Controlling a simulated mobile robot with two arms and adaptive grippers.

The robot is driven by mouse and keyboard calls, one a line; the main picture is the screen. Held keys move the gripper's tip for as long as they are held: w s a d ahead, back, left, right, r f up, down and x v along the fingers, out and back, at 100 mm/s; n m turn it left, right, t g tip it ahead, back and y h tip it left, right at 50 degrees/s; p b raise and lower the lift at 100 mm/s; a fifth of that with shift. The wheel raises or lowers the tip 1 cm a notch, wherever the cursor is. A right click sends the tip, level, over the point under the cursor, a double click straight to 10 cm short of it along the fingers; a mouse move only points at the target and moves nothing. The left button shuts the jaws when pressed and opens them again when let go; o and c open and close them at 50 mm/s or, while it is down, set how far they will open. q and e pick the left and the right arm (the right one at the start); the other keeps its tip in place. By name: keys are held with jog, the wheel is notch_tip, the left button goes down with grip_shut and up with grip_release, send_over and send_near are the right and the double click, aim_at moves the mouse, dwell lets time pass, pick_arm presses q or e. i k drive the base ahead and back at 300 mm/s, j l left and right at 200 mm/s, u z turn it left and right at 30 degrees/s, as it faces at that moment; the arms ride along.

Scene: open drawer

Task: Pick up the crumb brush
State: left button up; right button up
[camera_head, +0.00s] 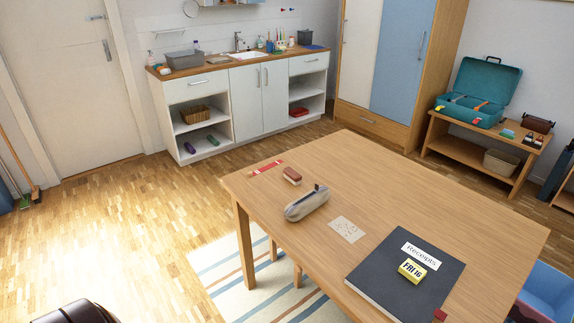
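A small brush-like block (291,175) with a reddish-brown top and a paler underside lies on the wooden table (470,230), near its far left corner. It looks like the crumb brush, but it is small in the picture. It sits just behind a grey pencil case (307,204) and apart from it. Nothing is holding it. Neither of my grippers shows in the head view.
A red strip (266,168) lies beyond the brush. A speckled card (347,229), a dark Receipts binder (400,275) and a yellow date block (412,270) lie nearer. Bare tabletop lies right of the brush. A dark rounded shape (75,313) shows at lower left.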

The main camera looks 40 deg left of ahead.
aim_at(291, 175)
jog(key=j+z, duration=0.2)
jog(key=j, duration=0.4)
jog(key=i+j+z, duration=0.1)
jog(key=j+z, duration=0.15)
jog(key=j, duration=0.4)
jog(key=j+z, duration=0.2)
jog(key=j, duration=0.4)
jog(key=k+j+z, duration=0.1)
jog(key=j+z, duration=0.15)
jog(key=j, duration=0.35)
jog(key=k+j+z, duration=0.2)
jog(key=j, duration=0.4)
jog(key=i, duration=0.05)
